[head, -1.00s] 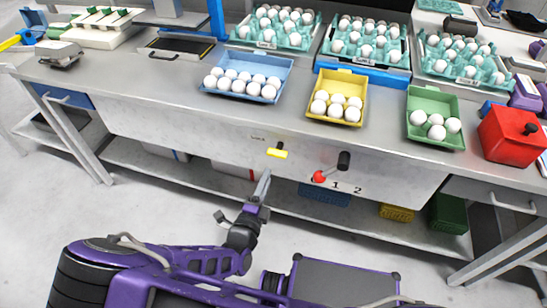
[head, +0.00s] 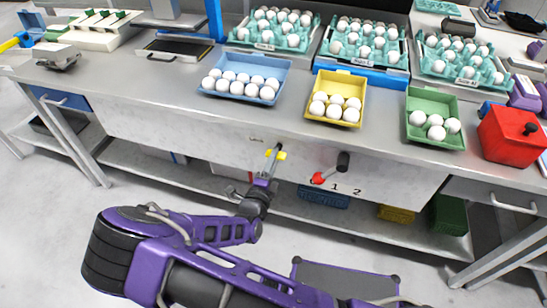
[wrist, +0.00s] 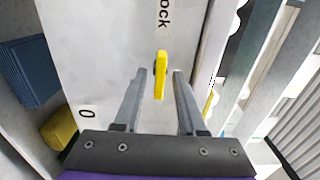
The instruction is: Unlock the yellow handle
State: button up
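The yellow handle (head: 281,155) is on the front panel of the metal table, under a small label. In the wrist view the yellow handle (wrist: 160,75) lies between the two fingers, near their tips, with part of the label text "ock" beside it. My gripper (head: 274,152) is at the handle in the head view and partly covers it. In the wrist view my gripper (wrist: 157,76) is open, with a gap on each side of the handle.
A red knob (head: 318,178) and black handle (head: 343,160) are on the panel to the right, near numbers. Blue (head: 240,95), yellow (head: 335,118) and green (head: 433,142) trays of eggs stand above on the table. Baskets sit on the lower shelf.

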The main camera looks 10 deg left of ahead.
grip_shut()
jog(key=n+p, duration=0.2)
jog(key=n, duration=0.3)
dwell(0.3)
jog(key=n+p, duration=0.1)
jog(key=n, duration=0.3)
jog(key=shift+n, duration=0.4)
